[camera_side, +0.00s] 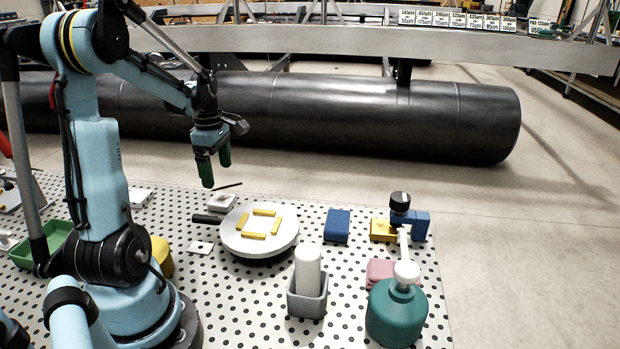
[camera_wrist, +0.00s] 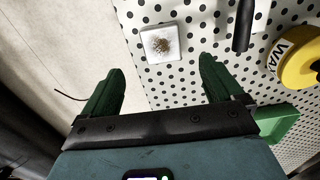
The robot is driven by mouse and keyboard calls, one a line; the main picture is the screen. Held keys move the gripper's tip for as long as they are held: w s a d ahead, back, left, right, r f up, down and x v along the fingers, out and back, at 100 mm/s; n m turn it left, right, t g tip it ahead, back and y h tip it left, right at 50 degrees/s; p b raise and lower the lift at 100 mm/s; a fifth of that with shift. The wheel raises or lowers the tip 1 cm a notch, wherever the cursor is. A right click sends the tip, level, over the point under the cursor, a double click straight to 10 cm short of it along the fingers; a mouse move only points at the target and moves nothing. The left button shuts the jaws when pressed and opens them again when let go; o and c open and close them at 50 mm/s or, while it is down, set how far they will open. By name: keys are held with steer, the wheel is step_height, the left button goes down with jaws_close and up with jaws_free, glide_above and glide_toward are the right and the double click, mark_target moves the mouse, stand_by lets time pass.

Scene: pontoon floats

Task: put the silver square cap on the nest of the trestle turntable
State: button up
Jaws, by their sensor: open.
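The trestle turntable (camera_side: 283,243) is a round white disc on a dark base, with several yellow bars set in a square around a bare middle, the nest (camera_side: 259,223).
Right of the turntable stand a blue block (camera_side: 338,226), a grey holder (camera_side: 307,301) with a white cylinder, a green bottle (camera_side: 396,318), and a pink block (camera_side: 379,271). A green tray (camera_side: 52,243) and yellow roll (camera_side: 161,256) are left. A black bar (camera_side: 207,219) touches the turntable's left.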

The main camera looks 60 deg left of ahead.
mark_target(222, 198)
steer(key=shift+s+d+f, duration=0.1)
steer(key=shift+f, duration=3.95)
steer(key=c, duration=1.3)
steer(key=shift+r, duration=0.1)
